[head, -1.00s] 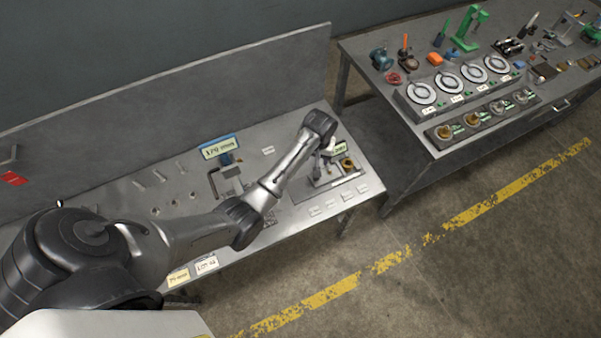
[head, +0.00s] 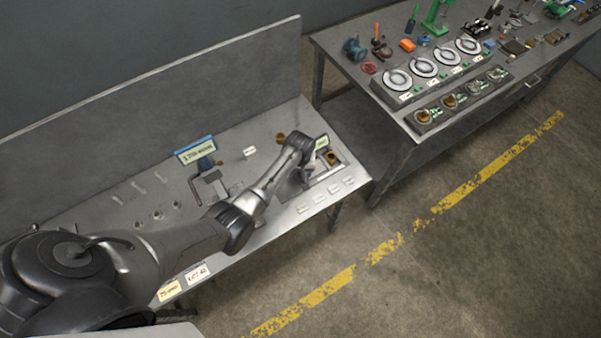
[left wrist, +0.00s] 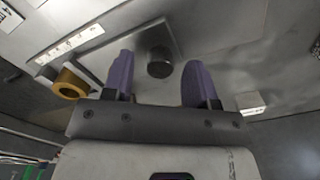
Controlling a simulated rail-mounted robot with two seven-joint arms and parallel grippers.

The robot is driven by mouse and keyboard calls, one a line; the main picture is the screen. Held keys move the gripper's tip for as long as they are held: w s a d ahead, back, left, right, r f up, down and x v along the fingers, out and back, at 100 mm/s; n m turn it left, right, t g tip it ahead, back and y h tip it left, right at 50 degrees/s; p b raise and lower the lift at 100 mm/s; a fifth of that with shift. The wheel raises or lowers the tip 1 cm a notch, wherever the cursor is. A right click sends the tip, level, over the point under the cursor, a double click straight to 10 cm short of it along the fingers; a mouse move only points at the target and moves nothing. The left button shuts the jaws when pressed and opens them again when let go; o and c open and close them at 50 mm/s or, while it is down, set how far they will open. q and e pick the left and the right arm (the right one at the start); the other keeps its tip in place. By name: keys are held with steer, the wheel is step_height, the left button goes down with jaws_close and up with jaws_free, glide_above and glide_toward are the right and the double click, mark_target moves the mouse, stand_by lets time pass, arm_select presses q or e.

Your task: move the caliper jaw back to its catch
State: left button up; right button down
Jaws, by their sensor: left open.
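The caliper fixture (head: 338,172) lies at the right end of the grey bench in the head view, partly hidden by my left wrist. In the left wrist view a metal block with a dark round knob (left wrist: 160,66) stands between my purple fingertips. It looks like the caliper jaw, though I cannot be sure. My left gripper (left wrist: 159,80) is open, with a finger on either side of the knob and gaps showing. It is small and mostly hidden in the head view (head: 308,174). A brass ring (left wrist: 70,83) and a marked strip (left wrist: 70,44) lie to the left. I cannot make out the catch.
A blue-edged sign (head: 195,150) and a clamp-like metal fixture (head: 210,186) stand mid-bench. Another brass piece (head: 280,138) lies behind my wrist. Small labels (head: 333,189) line the front edge. A second bench (head: 420,128) with dials stands right, across a gap.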

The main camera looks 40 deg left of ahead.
arm_select(q)
steer(key=shift+f, duration=0.8)
steer(key=shift+c, duration=0.2)
jaws_close()
